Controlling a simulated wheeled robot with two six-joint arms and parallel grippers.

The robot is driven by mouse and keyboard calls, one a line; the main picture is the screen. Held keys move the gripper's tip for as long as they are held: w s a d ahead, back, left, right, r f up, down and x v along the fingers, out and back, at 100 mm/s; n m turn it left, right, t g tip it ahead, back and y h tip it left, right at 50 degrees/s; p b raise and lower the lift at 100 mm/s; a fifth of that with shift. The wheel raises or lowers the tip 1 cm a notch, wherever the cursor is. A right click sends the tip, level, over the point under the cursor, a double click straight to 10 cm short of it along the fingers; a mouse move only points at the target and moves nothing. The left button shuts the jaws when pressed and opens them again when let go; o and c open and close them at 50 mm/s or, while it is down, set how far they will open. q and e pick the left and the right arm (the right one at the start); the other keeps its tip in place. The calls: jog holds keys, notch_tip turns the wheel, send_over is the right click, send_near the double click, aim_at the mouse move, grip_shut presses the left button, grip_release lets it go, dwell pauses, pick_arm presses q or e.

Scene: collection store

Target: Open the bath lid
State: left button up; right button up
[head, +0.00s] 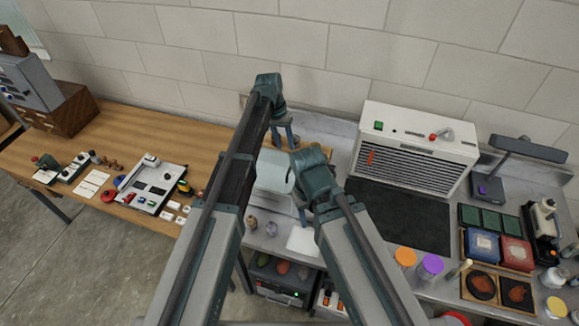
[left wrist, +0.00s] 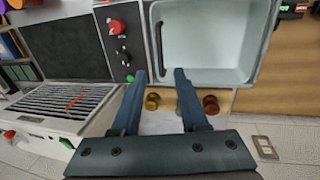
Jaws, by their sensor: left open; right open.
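The bath (left wrist: 212,42) is a pale grey, rounded rectangular tub in the left wrist view, with a dark bar handle (left wrist: 159,48) along its left side. I cannot tell whether the pale surface is a lid or the open inside. In the head view the bath (head: 273,170) shows between my arms, partly hidden by them. My left gripper (head: 284,133) is open and empty at the bath's back edge; in the left wrist view its fingertips (left wrist: 160,75) are near the handle's lower end. My right gripper (head: 302,210) is open and empty at the bath's front right.
A control panel with a red button (left wrist: 116,26) adjoins the bath. Two brass knobs (left wrist: 152,101) (left wrist: 210,104) lie close to my left fingers. A white grilled unit (head: 415,145) and a dark mat (head: 398,215) are to the right. A wooden table (head: 130,135) is left.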

pick_arm(q)
jog(key=b, duration=0.8)
send_over(290, 161)
jog(key=s, duration=0.5)
notch_tip(290, 161, down, 9)
jog(key=shift+s+r, duration=0.1)
grip_shut()
